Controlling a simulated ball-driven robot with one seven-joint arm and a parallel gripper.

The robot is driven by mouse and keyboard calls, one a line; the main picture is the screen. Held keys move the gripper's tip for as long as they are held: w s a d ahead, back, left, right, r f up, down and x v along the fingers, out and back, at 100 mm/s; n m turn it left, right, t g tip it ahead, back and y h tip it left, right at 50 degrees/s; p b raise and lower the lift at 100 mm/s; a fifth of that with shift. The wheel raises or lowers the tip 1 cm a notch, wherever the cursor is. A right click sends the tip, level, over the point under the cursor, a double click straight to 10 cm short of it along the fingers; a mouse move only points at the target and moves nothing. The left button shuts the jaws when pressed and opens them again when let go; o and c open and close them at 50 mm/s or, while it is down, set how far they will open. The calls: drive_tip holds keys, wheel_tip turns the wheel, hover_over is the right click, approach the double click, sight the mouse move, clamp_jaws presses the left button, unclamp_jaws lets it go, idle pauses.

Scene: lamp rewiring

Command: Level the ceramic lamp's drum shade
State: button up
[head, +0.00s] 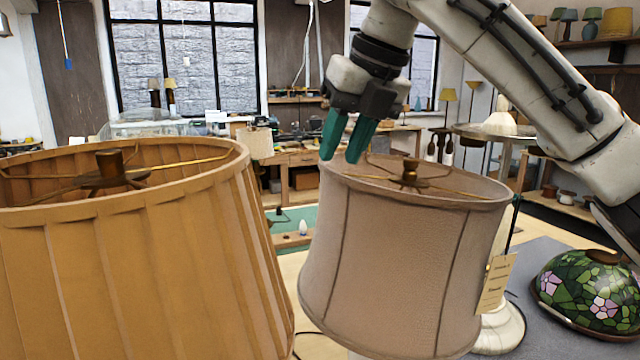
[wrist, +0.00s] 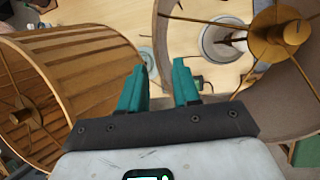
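The taupe drum shade (head: 400,265) stands in the middle of the head view, its rim lower at the right than at the left. A brass finial and spokes (head: 410,172) sit inside its top. The shade also fills the upper right of the wrist view (wrist: 183,25), with a pale round lamp part (wrist: 213,50) visible through it. My gripper (head: 341,158) has two green fingers pointing down at the shade's left rim. In the wrist view the fingers (wrist: 160,85) are apart with nothing clasped. I cannot tell whether they touch the rim.
A large tan pleated shade (head: 130,260) stands close at the left, also in the wrist view (wrist: 85,75). A paper tag (head: 496,284) hangs at the taupe shade's right. A stained-glass shade (head: 590,290) lies at the right on grey cloth. A green mat (head: 298,220) lies behind.

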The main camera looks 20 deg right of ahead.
sight(325, 197)
drive_tip(key=p+x, duration=0.1)
drive_tip(key=x, duration=0.7)
drive_tip(key=shift+f, duration=0.15)
drive_tip(key=shift+c, duration=0.4)
clamp_jaws()
idle(0.8)
